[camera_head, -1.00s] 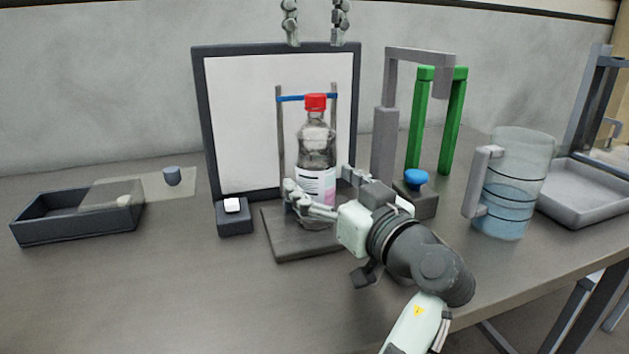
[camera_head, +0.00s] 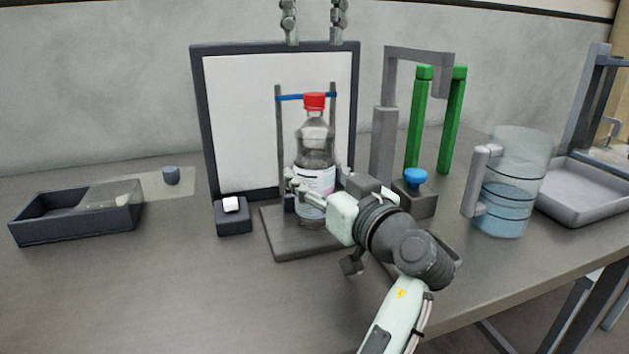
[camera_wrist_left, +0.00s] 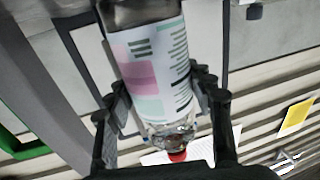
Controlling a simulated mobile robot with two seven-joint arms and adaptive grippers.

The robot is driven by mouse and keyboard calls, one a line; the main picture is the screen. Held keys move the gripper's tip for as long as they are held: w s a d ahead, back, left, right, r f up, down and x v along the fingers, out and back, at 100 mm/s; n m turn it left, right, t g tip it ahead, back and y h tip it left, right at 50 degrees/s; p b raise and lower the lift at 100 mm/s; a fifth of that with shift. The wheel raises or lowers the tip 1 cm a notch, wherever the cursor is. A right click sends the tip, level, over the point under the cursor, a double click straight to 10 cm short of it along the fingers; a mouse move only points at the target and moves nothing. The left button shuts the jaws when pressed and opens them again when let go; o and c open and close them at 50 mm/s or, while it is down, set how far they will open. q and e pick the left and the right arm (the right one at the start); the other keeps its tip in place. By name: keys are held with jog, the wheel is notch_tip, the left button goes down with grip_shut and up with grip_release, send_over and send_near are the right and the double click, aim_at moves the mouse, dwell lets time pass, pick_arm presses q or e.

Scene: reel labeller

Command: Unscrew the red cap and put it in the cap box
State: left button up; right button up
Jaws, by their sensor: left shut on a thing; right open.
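A clear bottle (camera_head: 315,150) with a pale printed label stands upright on a dark base plate (camera_head: 283,245), in front of a white framed panel. The red cap (camera_head: 314,101) sits on top of its neck. My left gripper (camera_head: 318,184) is shut on the bottle around its label. In the left wrist view, the fingers flank the bottle (camera_wrist_left: 155,70), and the red cap (camera_wrist_left: 177,156) shows small near the bottom. My right gripper (camera_head: 314,38) is open and empty above the cap, apart from it. A dark open box (camera_head: 75,228), possibly the cap box, sits at the left.
Two thin posts with a blue bar (camera_head: 290,98) stand beside the bottle neck. A blue button (camera_head: 416,177), green posts (camera_head: 418,120) and a jug of bluish liquid (camera_head: 512,190) are to the right. A white-topped block (camera_head: 233,217) is left of the base. The front left table is clear.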

aim_at(314, 94)
pick_arm(q)
grip_shut()
pick_arm(e)
jog(key=m, duration=1)
jog(key=shift+m, duration=0.4)
jog(key=m, duration=1.1)
jog(key=shift+m, duration=0.3)
jog(key=shift+f, duration=4)
